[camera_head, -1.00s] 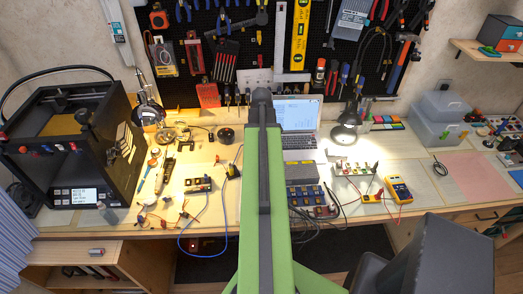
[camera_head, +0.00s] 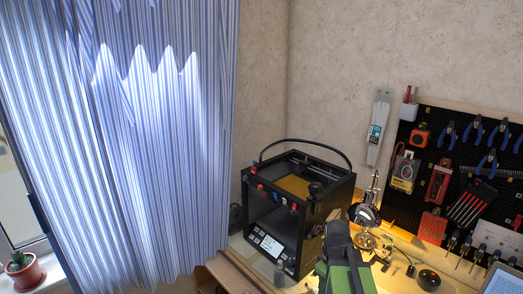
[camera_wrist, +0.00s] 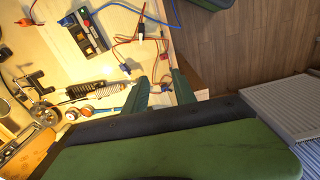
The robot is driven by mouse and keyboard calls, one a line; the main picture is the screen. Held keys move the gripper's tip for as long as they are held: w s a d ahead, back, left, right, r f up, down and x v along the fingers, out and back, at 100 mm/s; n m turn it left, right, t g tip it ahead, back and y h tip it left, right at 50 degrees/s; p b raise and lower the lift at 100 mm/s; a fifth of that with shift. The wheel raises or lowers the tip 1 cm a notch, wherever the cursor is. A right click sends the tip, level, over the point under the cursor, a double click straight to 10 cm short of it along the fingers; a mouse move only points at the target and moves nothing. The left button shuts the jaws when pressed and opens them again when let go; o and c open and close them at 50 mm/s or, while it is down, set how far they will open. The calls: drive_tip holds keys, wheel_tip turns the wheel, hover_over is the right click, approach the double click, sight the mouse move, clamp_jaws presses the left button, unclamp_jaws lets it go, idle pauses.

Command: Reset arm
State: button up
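My arm (camera_head: 345,265), green with a dark grey part, rises at the bottom of the head view, in front of the bench and right of the 3D printer. My gripper (camera_wrist: 160,90) shows in the wrist view as two dark green fingers set apart with a gap between them. It looks open and empty. Small parts and wires on the bench show beyond the fingers. A wide green and black part of my own arm fills the bottom of the wrist view. The fingers cannot be made out in the head view.
A black 3D printer (camera_head: 290,215) stands on the bench's left end. A blue striped curtain (camera_head: 130,140) hangs at left, with a potted cactus (camera_head: 22,270) beside it. The pegboard (camera_head: 470,160) is at right. Wooden floor (camera_wrist: 240,60) lies beyond the bench edge.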

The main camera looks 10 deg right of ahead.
drive_tip(key=s+a+m, duration=0.1)
drive_tip(key=a+m, duration=0.5)
drive_tip(key=a, duration=0.6)
drive_tip(key=shift+s+a+f, duration=0.15)
drive_tip(key=shift+a, duration=0.1)
